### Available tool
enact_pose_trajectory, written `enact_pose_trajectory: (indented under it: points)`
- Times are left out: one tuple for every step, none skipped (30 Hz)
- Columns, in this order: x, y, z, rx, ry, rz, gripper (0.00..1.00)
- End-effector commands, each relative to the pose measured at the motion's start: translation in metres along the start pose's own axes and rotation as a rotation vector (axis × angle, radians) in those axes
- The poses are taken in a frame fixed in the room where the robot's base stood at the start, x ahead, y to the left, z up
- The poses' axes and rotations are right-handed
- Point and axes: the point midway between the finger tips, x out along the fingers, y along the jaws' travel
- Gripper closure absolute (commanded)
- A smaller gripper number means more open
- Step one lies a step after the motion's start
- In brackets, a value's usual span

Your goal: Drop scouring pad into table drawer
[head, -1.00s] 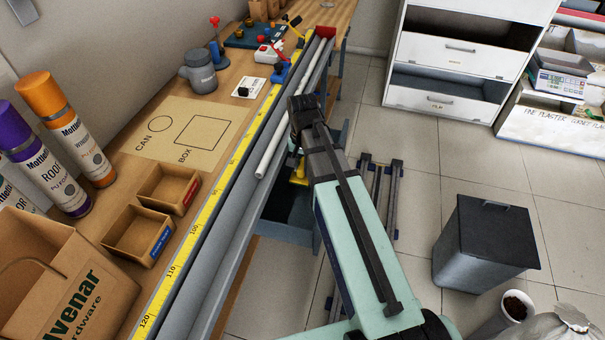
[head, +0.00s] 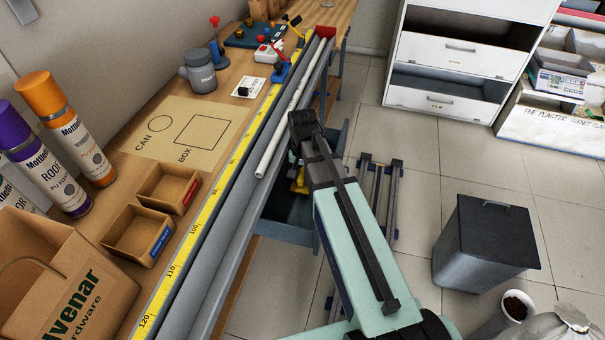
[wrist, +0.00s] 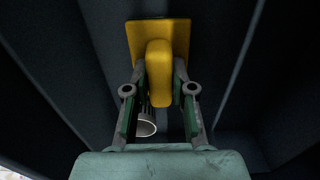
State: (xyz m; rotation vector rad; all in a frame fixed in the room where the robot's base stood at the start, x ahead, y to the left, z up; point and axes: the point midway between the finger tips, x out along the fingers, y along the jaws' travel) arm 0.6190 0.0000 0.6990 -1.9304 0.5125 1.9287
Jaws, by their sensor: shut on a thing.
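The scouring pad shows in the wrist view as a yellow flat piece with a rounded yellow grip (wrist: 159,75). My gripper (wrist: 160,92) has its two fingers on either side of that grip and is shut on it. The table drawer (head: 287,235) is pulled open under the bench's right edge; its dark walls surround the pad in the wrist view. In the head view a bit of yellow (head: 298,184) shows over or inside the drawer, beside my arm, which hides my fingers. I cannot tell whether the pad touches the drawer floor.
A white-rimmed round thing (wrist: 146,128) lies below the pad in the wrist view. White pipes (head: 282,125) lie along the bench edge beside the yellow ruler (head: 179,265). Small cardboard trays (head: 138,235) stand on the bench. A grey bin (head: 485,245) stands on the floor at right.

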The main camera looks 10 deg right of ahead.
Motion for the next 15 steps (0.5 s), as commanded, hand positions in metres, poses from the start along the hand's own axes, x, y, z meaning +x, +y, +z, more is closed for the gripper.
enact_pose_trajectory:
  points:
    - [0.0018, 0.0000, 0.0001, 0.000, 0.000, 0.000, 1.00]
    - [0.0027, 0.0000, 0.0001, 0.000, 0.000, 0.000, 1.00]
    - [0.0038, 0.0001, 0.0001, 0.000, 0.000, 0.000, 1.00]
    - [0.0046, 0.0001, 0.0001, 0.000, -0.001, 0.000, 1.00]
    - [0.0055, 0.0001, 0.0001, 0.000, -0.001, 0.000, 1.00]
    - [0.0064, 0.0001, 0.0001, 0.000, -0.001, 0.000, 1.00]
    - [0.0069, 0.0001, 0.0002, 0.000, -0.001, 0.000, 1.00]
    - [0.0069, 0.0001, 0.0001, 0.000, -0.001, 0.000, 1.00]
    - [0.0067, 0.0001, 0.0001, 0.000, 0.000, 0.000, 1.00]
    - [0.0066, 0.0001, 0.0001, 0.000, 0.000, 0.000, 1.00]
    - [0.0066, 0.0001, 0.0001, 0.000, 0.000, 0.000, 0.66]
    - [0.0065, 0.0001, 0.0001, 0.000, 0.000, 0.000, 0.51]
    - [0.0065, 0.0000, 0.0001, 0.000, 0.000, 0.000, 0.51]
    - [0.0065, 0.0000, 0.0001, 0.000, 0.000, 0.000, 0.51]
    - [0.0065, 0.0001, 0.0001, 0.000, 0.000, 0.000, 0.51]
